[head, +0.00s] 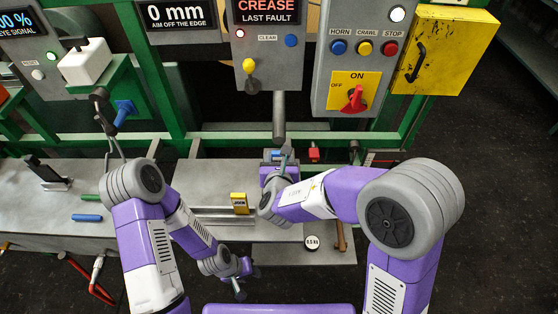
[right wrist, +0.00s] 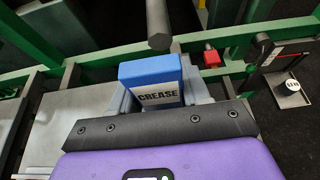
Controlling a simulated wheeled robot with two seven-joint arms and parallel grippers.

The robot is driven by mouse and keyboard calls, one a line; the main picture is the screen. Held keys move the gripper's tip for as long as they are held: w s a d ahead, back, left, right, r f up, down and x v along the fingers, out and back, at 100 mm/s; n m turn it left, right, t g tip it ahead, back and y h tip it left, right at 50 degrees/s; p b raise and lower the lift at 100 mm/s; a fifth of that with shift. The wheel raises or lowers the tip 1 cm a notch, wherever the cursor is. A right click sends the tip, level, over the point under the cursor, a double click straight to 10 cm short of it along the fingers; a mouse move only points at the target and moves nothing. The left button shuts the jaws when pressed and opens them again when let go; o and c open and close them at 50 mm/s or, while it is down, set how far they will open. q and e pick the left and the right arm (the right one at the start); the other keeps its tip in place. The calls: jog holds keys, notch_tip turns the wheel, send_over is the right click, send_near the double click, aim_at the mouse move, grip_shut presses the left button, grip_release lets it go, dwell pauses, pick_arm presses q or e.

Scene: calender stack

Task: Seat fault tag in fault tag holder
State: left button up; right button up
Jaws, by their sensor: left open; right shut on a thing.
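The blue fault tag, lettered CREASE, shows in the right wrist view (right wrist: 152,80) and partly in the head view (head: 275,154). My right gripper (head: 279,166) is shut on it, with the tag's lettered face toward the wrist camera. A dark round bar hangs close beyond the tag. I cannot make out the fault tag holder for certain; it may be hidden behind the tag and my right gripper. A yellow tag (head: 239,203) with dark lettering stands by metal rails on the bench. My left gripper (head: 240,289) is open and empty in front of the bench.
A display (head: 268,10) reads CREASE, LAST FAULT. Green frame rails run behind the bench (head: 180,180). A red block (head: 314,155) sits right of the tag. A round white-topped weight (head: 311,242) is at the bench's front right. Blue and green rods lie at left.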

jog(key=shift+r, duration=0.1)
jog(key=shift+f, duration=0.2)
jog(key=o, duration=1)
jog(key=shift+o, duration=0.2)
jog(key=shift+r, duration=0.1)
jog(key=shift+r, duration=0.2)
jog(key=p+v, duration=0.2)
jog(key=v, duration=1)
